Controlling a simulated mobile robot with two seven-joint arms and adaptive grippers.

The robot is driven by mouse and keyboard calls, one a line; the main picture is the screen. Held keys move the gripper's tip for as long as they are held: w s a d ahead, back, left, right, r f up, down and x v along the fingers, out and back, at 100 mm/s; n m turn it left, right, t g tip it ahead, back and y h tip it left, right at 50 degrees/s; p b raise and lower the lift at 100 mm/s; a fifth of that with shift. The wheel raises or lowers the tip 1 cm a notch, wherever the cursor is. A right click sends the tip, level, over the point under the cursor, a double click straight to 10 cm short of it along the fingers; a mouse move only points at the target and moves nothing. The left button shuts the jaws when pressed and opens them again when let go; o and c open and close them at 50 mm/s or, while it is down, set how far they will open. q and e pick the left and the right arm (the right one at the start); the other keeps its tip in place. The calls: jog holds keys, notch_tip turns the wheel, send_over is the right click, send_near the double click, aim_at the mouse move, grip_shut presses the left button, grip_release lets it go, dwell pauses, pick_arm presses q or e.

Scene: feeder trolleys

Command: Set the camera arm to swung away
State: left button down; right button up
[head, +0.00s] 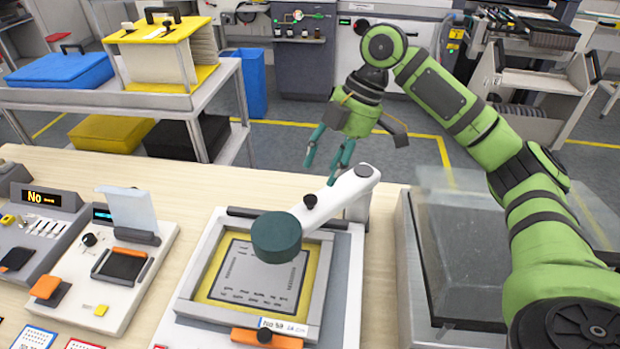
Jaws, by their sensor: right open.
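The camera arm (328,199) is white. It runs from a post at the back right of a framed stand down and left, and its round dark green head (276,237) hangs over the stand. Below the head is a grey printed plate with a yellow border (228,290) inside a light frame (197,262). A small black knob (310,201) sits on the arm. My right gripper (322,171), green with teal fingers, is open and empty just behind the camera arm in the picture. Contact cannot be told. My left gripper is out of view.
A grey bin with a clear lid (455,250) stands right of the stand, under my right arm. Left are a white device with an upright clear panel (130,211) and a grey control box (40,222). Behind the table is a trolley (130,97) with cases.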

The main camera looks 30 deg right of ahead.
aim_at(312, 197)
jog(key=x, duration=0.4)
jog(key=p+x, duration=0.1)
jog(key=x, duration=0.1)
jog(key=shift+s+a+f, duration=0.15)
jog(key=shift+s+a, duration=0.05)
jog(key=shift+s, duration=0.05)
grip_shut()
